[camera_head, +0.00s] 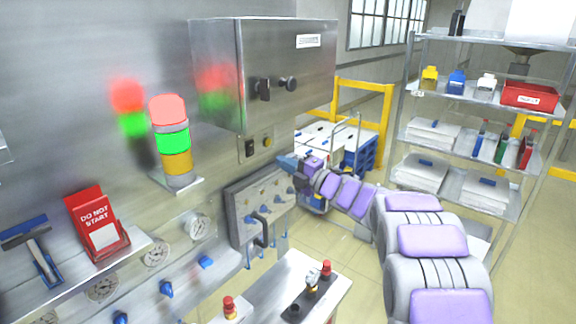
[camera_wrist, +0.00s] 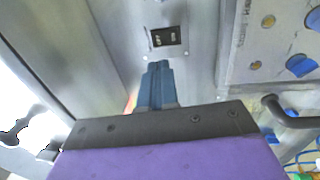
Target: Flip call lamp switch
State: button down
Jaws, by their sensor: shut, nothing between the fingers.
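A stacked call lamp (camera_head: 171,140) stands on a small shelf on the steel wall, its red and green sections bright and its bottom section amber. In the wrist view the black switch (camera_wrist: 166,36) has small light markings too blurred to read. My gripper (camera_head: 284,161) is shut and empty, its blue fingers together (camera_wrist: 158,66), pointing at the switch from just short of it. Whether the fingertips touch anything is not clear.
The steel cabinet (camera_head: 263,70) overhangs the switch. A panel with blue knobs (camera_head: 262,207) and a dark handle (camera_wrist: 285,108) lies beside my gripper. A loaded shelf rack (camera_head: 471,110) stands at right.

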aim_at(252, 146)
jog(key=x, duration=1)
jog(key=shift+f, duration=0.1)
jog(key=shift+a, duration=0.1)
jog(key=r+p, duration=0.1)
jog(key=p, duration=0.2)
jog(key=shift+r+g+h, duration=0.15)
jog(key=shift+g+h, duration=0.15)
jog(key=shift+f, duration=0.3)
